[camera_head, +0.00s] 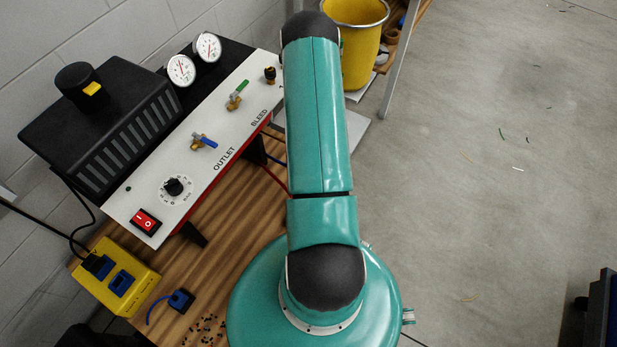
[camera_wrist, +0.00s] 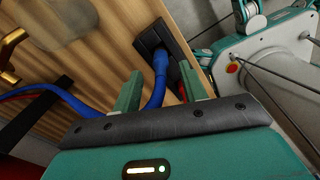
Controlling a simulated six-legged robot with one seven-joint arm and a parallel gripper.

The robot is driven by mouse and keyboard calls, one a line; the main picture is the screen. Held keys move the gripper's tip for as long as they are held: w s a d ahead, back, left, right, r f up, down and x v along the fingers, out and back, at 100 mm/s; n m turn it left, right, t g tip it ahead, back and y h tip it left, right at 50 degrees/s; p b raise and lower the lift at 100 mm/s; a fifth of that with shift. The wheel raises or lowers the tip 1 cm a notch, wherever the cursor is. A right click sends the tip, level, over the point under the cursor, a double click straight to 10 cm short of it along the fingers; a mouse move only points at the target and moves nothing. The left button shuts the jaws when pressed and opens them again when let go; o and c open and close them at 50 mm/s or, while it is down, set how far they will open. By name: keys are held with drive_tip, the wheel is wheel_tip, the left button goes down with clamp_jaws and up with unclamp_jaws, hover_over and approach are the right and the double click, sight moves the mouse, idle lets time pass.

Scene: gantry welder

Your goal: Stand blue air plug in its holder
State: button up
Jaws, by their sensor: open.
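In the wrist view, the blue air plug (camera_wrist: 160,58) is at the end of a blue hose (camera_wrist: 85,105). It shows against a black holder block (camera_wrist: 150,40) on the wooden bench. I cannot tell whether it is seated in the holder or only in front of it. My gripper (camera_wrist: 161,76) is open, with its two green fingers on either side of the blue hose below the plug in the picture. Nothing is clamped. In the head view my arm hides the gripper, the plug and the holder.
A panel (camera_head: 200,150) with gauges and valves stands on the bench (camera_head: 225,225). A yellow socket box (camera_head: 140,297) and a separate blue plug (camera_head: 181,300) lie at lower left. A yellow bucket (camera_head: 358,55) is at the back. Open floor lies right.

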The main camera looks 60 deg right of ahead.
wheel_tip(320, 180, up, 7)
drive_tip(key=shift+r, duration=0.2)
idle(0.7)
